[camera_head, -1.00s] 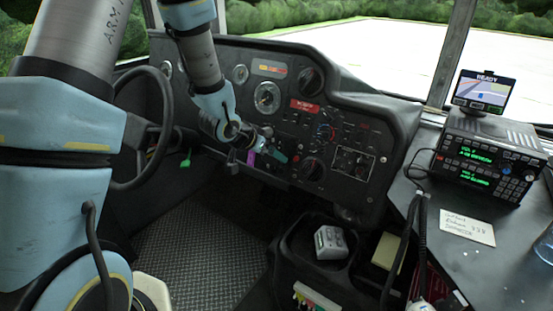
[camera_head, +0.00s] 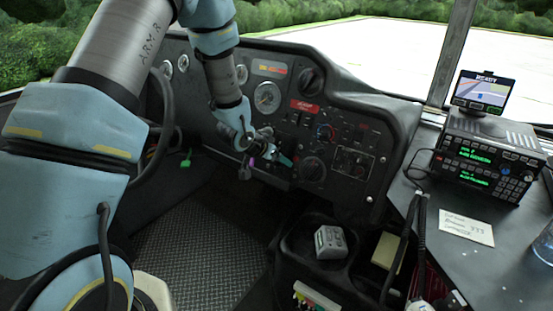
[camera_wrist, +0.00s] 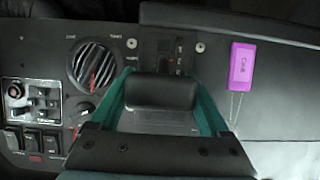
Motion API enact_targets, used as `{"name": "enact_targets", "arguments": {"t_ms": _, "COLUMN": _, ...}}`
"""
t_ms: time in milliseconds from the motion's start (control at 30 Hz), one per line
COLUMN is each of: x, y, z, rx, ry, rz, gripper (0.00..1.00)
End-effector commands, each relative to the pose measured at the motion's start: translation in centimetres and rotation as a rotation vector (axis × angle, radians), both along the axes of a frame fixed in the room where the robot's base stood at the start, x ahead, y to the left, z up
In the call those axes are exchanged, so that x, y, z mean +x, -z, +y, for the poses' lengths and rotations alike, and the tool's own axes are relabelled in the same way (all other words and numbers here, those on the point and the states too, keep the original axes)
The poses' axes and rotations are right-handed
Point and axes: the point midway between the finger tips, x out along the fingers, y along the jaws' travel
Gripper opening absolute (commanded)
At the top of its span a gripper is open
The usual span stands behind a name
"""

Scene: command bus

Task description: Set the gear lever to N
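My gripper (camera_head: 281,160) with its teal fingers is at the dashboard, below the round gauge and left of the lower round vent. In the wrist view my gripper (camera_wrist: 164,80) has one finger on each side of a wide black knob (camera_wrist: 162,92), which looks like the gear lever's handle. The fingers are spread by about the knob's width; I cannot tell whether they press on it. A dark selector panel (camera_wrist: 166,50) with small markings shows just beyond the knob. The letters and the lever's position are not readable. In the head view my gripper hides the lever.
A purple tag (camera_wrist: 243,65) hangs right of the fingers in the wrist view. A round vent (camera_wrist: 94,64) and a switch panel (camera_wrist: 32,101) are to the left.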

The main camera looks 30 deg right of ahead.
Motion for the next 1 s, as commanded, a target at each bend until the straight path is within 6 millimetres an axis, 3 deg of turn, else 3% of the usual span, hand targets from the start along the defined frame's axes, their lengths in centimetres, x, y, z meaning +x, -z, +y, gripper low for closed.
{"name": "enact_targets", "arguments": {"t_ms": 67, "x": 0.0, "y": 0.0, "z": 0.0, "rx": 0.000, "ry": 0.000, "rz": 0.000, "gripper": 0.64}}
{"name": "enact_targets", "arguments": {"t_ms": 633, "x": 0.0, "y": 0.0, "z": 0.0, "rx": 0.000, "ry": 0.000, "rz": 0.000, "gripper": 0.00}}
{"name": "enact_targets", "arguments": {"t_ms": 867, "x": 0.0, "y": 0.0, "z": 0.0, "rx": 0.000, "ry": 0.000, "rz": 0.000, "gripper": 0.00}}
{"name": "enact_targets", "arguments": {"t_ms": 1000, "x": 0.2, "y": -1.3, "z": -0.3, "rx": -0.002, "ry": 0.000, "rz": -0.001, "gripper": 0.00}}
